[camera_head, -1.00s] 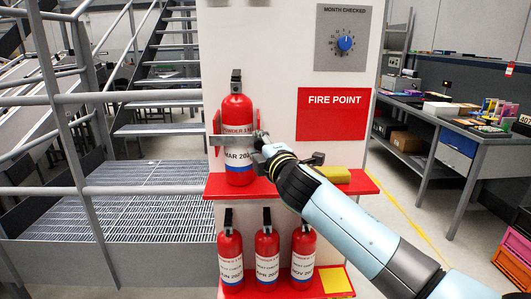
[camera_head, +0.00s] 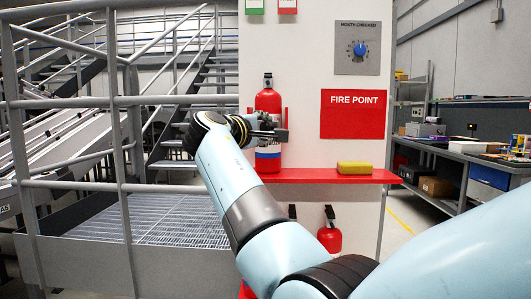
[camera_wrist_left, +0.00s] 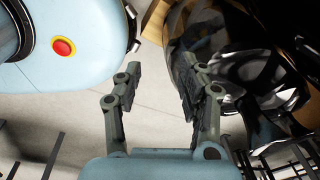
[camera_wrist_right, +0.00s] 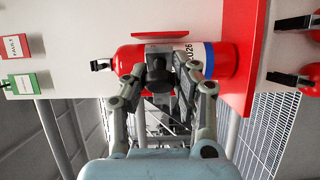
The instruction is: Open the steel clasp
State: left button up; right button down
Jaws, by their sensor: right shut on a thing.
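The red fire extinguisher (camera_head: 267,103) stands upright on the red shelf, against the white panel. My right gripper (camera_head: 268,129) reaches in front of it from the left and covers much of its label. In the right wrist view, my right gripper (camera_wrist_right: 159,78) is shut on a dark knob-like part of the steel clasp (camera_wrist_right: 158,70). A grey steel band (camera_wrist_right: 163,47) shows behind it, across the extinguisher. My fingers hide part of the clasp, so I cannot tell how far it is open. My left gripper (camera_wrist_left: 160,88) is open and empty, away from the panel.
A yellow block (camera_head: 354,168) lies on the red shelf (camera_head: 335,177). Below stands another extinguisher (camera_head: 329,238), partly hidden by my arm. A dial plate (camera_head: 358,48) and FIRE POINT sign (camera_head: 352,114) are on the panel. Grey railings (camera_head: 120,150) stand to the left.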

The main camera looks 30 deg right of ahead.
pick_arm(q)
jog(key=s+f+b, duration=0.4)
jog(key=f+b, duration=0.5)
jog(key=f, duration=0.2)
jog(key=shift+s+g+b, duration=0.2)
jog(key=shift+g+b, duration=0.1)
jog(key=shift+g, duration=0.1)
pick_arm(e)
jog(key=a+m+g+h, duration=0.1)
jog(key=a+m+g, duration=0.1)
jog(key=g, duration=0.1)
jog(key=w+a+m+g+h, duration=0.1)
jog(key=a+m+g+h, duration=0.1)
jog(key=a+m+g, duration=0.1)
jog(key=shift+w+a+g, duration=0.2)
jog(key=shift+a+g, duration=0.05)
jog(key=shift+g, duration=0.35)
pick_arm(q)
jog(key=shift+a+r, duration=0.1)
pick_arm(e)
jog(key=c, duration=1)
grip_release()
jog(key=shift+c, duration=0.2)
jog(key=s+a, duration=0.1)
jog(key=a, duration=0.6)
jog(key=shift+a, duration=0.25)
jog(key=shift+s, duration=0.1)
jog(key=shift+c, duration=0.2)
